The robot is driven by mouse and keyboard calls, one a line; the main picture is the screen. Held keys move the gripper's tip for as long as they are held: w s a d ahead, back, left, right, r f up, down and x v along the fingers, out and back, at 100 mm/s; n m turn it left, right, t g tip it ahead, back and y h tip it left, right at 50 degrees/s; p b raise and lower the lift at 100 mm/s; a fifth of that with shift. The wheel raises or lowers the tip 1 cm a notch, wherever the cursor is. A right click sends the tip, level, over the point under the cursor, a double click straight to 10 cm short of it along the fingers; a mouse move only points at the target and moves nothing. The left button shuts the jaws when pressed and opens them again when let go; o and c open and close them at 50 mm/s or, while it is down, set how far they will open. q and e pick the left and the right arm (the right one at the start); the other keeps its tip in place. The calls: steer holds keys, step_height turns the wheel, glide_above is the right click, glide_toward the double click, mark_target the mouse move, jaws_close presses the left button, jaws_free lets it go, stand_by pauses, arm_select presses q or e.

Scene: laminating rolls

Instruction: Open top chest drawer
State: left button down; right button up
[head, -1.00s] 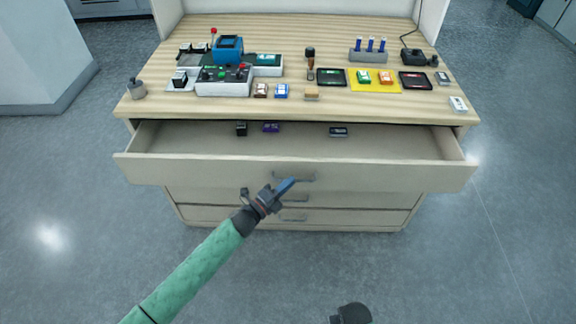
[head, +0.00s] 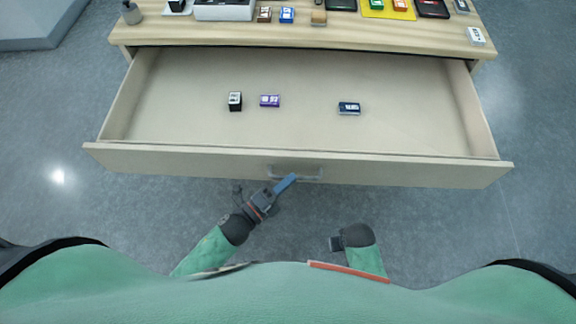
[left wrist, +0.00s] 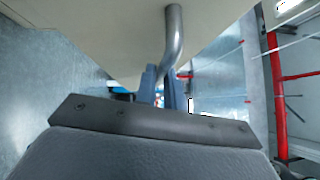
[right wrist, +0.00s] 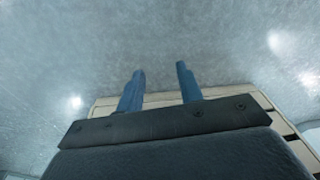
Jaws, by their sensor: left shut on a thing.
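The top chest drawer (head: 300,135) is pulled far out in the head view, its inside in plain sight. Its grey bar handle (head: 308,177) is on the front panel. My left gripper (head: 286,183) is at the handle's left part, with its blue fingers shut on it. In the left wrist view the handle (left wrist: 173,40) runs down between the blue fingers (left wrist: 163,85). My right gripper (right wrist: 160,88) has its two blue fingers apart with nothing between them. In the head view it hangs low, apart from the drawer front.
In the drawer lie a black-and-white box (head: 235,101), a purple box (head: 270,100) and a dark blue box (head: 349,108). The wooden chest top (head: 200,31) behind holds several small items. Grey floor (head: 440,230) lies clear at the right.

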arm_select(q)
steer(key=shift+s+f, duration=0.1)
steer(key=shift+s, duration=0.75)
arm_select(e)
steer(key=shift+w+r, duration=0.1)
steer(key=shift+r, duration=0.5)
arm_select(q)
steer(key=shift+s, duration=0.1)
steer(key=c, duration=1.5)
jaws_free()
steer(key=shift+c, duration=0.2)
steer(key=shift+o, duration=0.3)
steer(key=shift+s, duration=0.1)
arm_select(e)
steer(key=shift+s+f, duration=0.15)
steer(key=shift+s, duration=0.1)
